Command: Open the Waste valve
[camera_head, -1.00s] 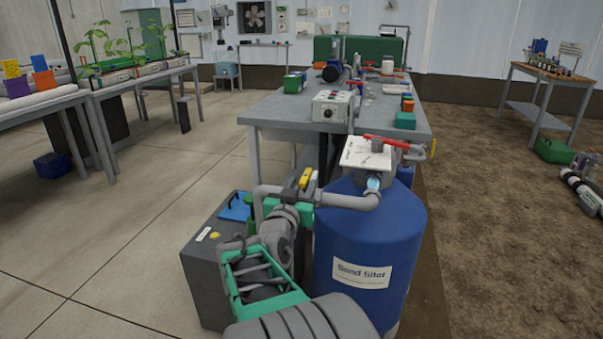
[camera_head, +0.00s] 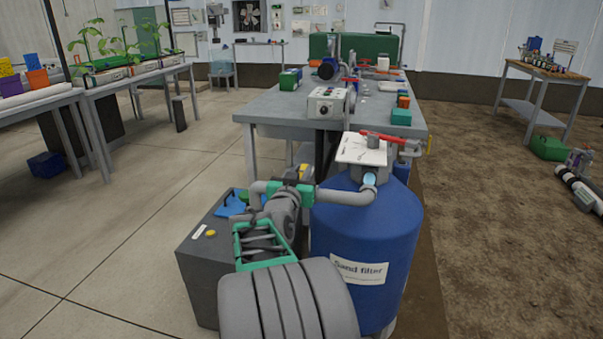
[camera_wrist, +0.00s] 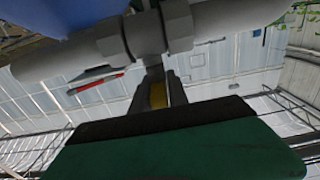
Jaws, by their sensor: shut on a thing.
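The blue sand filter tank (camera_head: 368,235) stands at centre right in the head view, with a grey pipe (camera_head: 345,196) running left from its top. A yellow valve handle (camera_head: 304,171) shows just above the pipe's left end. My gripper (camera_head: 292,182) is at this handle, partly hidden by my own arm. In the wrist view my gripper (camera_wrist: 158,92) has its dark fingers closed around the yellow handle (camera_wrist: 158,96), just below a grey pipe fitting (camera_wrist: 145,34). The handle's valve body and any name label are not clear.
A red lever (camera_head: 388,140) sits on top of the filter beside a white plate (camera_head: 362,149). A dark grey box (camera_head: 198,265) stands left of my arm. A grey bench (camera_head: 275,112) with several devices is behind.

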